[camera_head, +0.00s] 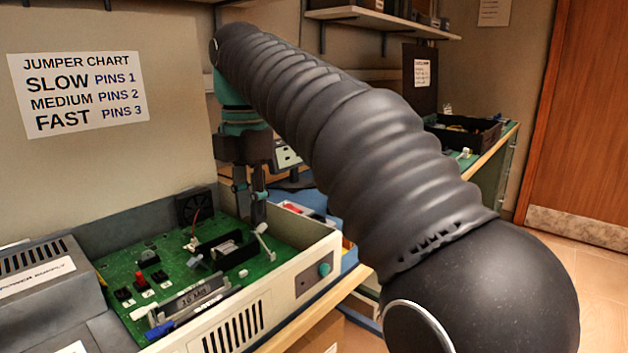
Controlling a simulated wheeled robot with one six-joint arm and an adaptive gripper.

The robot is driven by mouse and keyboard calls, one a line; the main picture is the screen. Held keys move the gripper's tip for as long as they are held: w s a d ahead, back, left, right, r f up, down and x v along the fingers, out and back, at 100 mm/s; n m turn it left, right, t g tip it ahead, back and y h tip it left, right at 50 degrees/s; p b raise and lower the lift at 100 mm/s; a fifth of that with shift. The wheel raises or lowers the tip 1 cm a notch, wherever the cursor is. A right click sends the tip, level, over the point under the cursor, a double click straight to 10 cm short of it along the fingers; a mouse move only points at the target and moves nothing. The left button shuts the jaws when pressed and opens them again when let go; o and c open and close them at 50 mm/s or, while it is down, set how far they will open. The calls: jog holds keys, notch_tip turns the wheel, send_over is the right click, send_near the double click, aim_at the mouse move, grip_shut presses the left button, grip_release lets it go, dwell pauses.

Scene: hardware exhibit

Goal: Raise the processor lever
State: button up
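The green circuit board (187,273) lies in an open pale computer case (262,303) on the bench. A white lever (265,240) with a rounded end stands tilted at the right of a dark socket block (226,250), apparently the processor socket. My gripper (249,213) points down over the back right of the board, just behind and left of the lever's rounded end. Its two fingers are apart, with nothing seen between them. Whether a fingertip touches the lever cannot be told.
A black fan (194,206) stands at the case's back corner. A grey power supply box (45,283) is at left. A red-topped part (141,280) and a module marked 16 MHz (193,296) sit on the board. A jumper chart (79,89) hangs on the wall.

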jog(key=shift+s+a+r, duration=0.15)
jog(key=shift+s+r, duration=0.05)
jog(key=shift+r, duration=0.85)
jog(key=shift+s+a+r, duration=0.15)
jog(key=shift+r, duration=0.9)
jog(key=shift+s, duration=0.1)
